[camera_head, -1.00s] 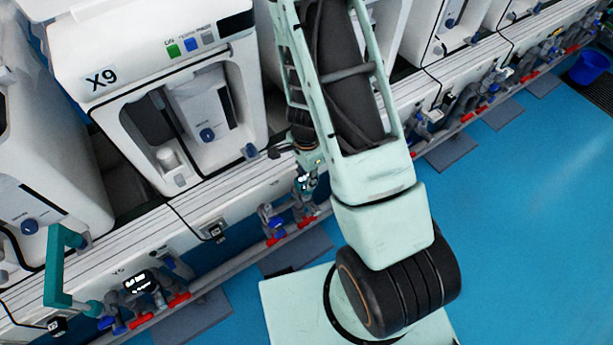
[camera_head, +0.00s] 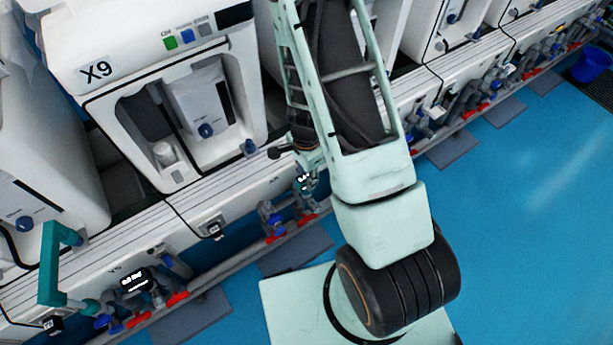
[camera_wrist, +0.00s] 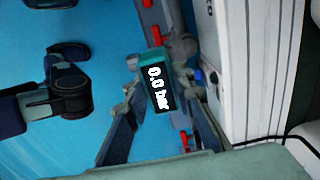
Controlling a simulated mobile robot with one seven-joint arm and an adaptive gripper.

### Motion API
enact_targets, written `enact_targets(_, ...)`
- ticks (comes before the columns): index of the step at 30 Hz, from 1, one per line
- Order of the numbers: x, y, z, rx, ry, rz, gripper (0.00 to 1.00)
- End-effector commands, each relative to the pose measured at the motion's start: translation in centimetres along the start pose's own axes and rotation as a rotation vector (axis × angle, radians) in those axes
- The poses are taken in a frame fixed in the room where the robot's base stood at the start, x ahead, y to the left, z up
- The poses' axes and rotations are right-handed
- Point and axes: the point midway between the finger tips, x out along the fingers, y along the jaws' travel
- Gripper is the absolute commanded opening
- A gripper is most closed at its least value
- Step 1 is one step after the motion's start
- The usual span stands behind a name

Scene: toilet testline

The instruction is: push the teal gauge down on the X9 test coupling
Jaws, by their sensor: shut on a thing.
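The teal gauge (camera_wrist: 159,80) sits between the two fingers of my gripper (camera_wrist: 160,92) in the wrist view, and its dark display reads 0.0 bar. My gripper is shut on it. In the head view the gauge (camera_head: 304,183) shows small, just below my arm's end, at the pipe rail to the lower right of the white machine marked X9 (camera_head: 95,70). Grey pipe parts with red pieces lie behind the gauge in the wrist view. The coupling under the gauge is mostly hidden, so I cannot tell how far the gauge is seated.
A white machine wall (camera_wrist: 247,70) stands close on the right in the wrist view. Blue-and-red valves (camera_head: 272,220) line the rail. A second display (camera_head: 137,280) and a teal handle (camera_head: 49,262) are at lower left. Blue floor (camera_head: 535,200) is clear at right.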

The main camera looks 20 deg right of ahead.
Motion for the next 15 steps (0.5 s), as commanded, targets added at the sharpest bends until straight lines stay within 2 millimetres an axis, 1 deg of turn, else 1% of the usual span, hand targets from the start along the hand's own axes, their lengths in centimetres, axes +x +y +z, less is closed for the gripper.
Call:
enact_targets(7, 0.60, -0.02, -0.01, 0.000, 0.000, 0.000, 0.00)
enact_targets(8, 0.58, -0.02, -0.01, 0.000, 0.000, 0.000, 0.24)
enact_targets(13, 0.49, -0.02, -0.01, 0.000, 0.000, 0.000, 0.42)
enact_targets(15, 0.49, -0.02, -0.01, 0.000, 0.000, 0.000, 0.43)
